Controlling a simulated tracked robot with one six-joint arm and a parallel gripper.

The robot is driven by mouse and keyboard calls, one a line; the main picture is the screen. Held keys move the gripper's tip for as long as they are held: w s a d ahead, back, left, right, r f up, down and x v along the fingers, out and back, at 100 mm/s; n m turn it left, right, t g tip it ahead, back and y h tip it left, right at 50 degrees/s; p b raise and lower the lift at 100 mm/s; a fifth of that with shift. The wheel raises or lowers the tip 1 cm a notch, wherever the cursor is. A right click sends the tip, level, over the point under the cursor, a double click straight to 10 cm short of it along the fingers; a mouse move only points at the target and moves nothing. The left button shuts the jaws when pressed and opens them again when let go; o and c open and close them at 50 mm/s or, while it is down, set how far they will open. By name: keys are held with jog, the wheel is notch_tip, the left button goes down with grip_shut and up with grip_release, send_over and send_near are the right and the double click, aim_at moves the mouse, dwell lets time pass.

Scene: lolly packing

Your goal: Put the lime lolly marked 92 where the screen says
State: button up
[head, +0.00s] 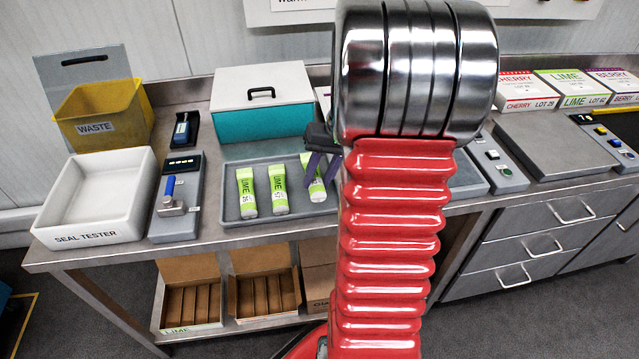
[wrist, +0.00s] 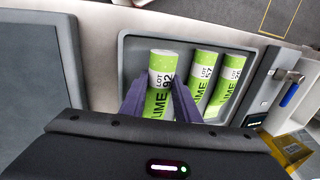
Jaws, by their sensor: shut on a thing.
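The lime lolly marked 92 (wrist: 160,68) is a green pack with a white label band, and its number reads clearly in the wrist view. The purple fingers of my gripper (wrist: 157,96) are shut on it, one on each side. In the head view my gripper (head: 322,167) reaches down over the same lolly (head: 308,161), which is partly hidden by the fingers and my red arm. It is at the grey tray (head: 230,213); I cannot tell whether it touches the tray floor. Two other lime lollies (head: 247,192) (head: 278,190) lie in the tray to its left. No screen text is readable.
The white seal tester bin (head: 62,200), yellow waste bin (head: 130,112) and tester unit (head: 178,220) are left. A teal-sided box (head: 262,122) stands behind. Open cartons (head: 190,265) sit below. Cherry, lime (head: 570,87) and berry boxes stand right. My arm hides the middle.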

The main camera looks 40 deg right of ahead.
jog(key=shift+f, duration=1.25)
jog(key=shift+f, duration=0.1)
jog(key=o, duration=0.9)
jog(key=v, duration=1.2)
jog(key=shift+a, duration=0.1)
